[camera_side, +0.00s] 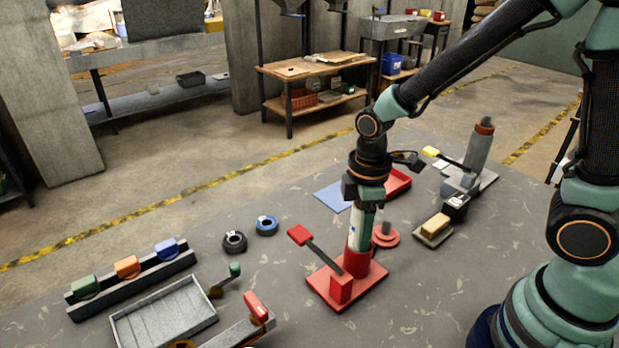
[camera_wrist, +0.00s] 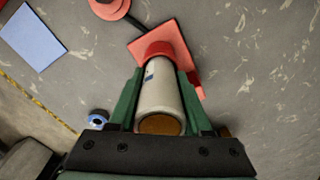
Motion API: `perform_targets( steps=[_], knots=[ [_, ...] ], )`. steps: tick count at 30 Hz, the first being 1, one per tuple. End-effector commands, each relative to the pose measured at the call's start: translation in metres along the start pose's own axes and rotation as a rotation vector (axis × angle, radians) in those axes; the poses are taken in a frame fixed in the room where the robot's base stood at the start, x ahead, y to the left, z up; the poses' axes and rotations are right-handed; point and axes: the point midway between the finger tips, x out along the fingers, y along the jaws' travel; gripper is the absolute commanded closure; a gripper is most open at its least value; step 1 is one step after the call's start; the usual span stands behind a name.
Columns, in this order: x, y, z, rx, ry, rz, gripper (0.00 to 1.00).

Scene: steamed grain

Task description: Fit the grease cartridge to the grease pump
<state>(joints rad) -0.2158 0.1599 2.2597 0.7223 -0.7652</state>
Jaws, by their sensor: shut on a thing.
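The white grease cartridge (camera_side: 354,232) stands about upright at the red grease pump, whose flat base (camera_side: 325,287) lies on the table. My gripper (camera_side: 366,215) is shut on the cartridge from above. In the wrist view the green fingers (camera_wrist: 160,82) flank the white cartridge (camera_wrist: 160,98), with its tan end facing the camera. Its far end meets the pump's red round collar (camera_wrist: 158,49). In the side view the collar (camera_side: 357,263) is directly under the cartridge. How deep the cartridge sits in it is hidden. The pump's red-ended lever (camera_side: 300,235) slants up to the left.
A red round piece (camera_side: 386,237) stands close behind the pump. A grey pump-like device (camera_side: 478,150) with a yellow-ended lever is at the back right. Black (camera_side: 234,242) and blue (camera_side: 267,225) rings, a grey tray (camera_side: 165,317) and a block rack (camera_side: 130,284) lie left. The front right table is clear.

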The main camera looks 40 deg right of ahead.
Motion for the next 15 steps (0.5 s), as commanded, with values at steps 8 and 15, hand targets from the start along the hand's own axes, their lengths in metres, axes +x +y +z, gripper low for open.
perform_targets(
  steps=[8,15],
  knots=[
    [-0.0008,0.0002,-0.0002,0.0,0.001,0.001,0.4],
    [-0.0007,0.0002,-0.0002,0.0,0.0,0.0,0.16]
  ],
)
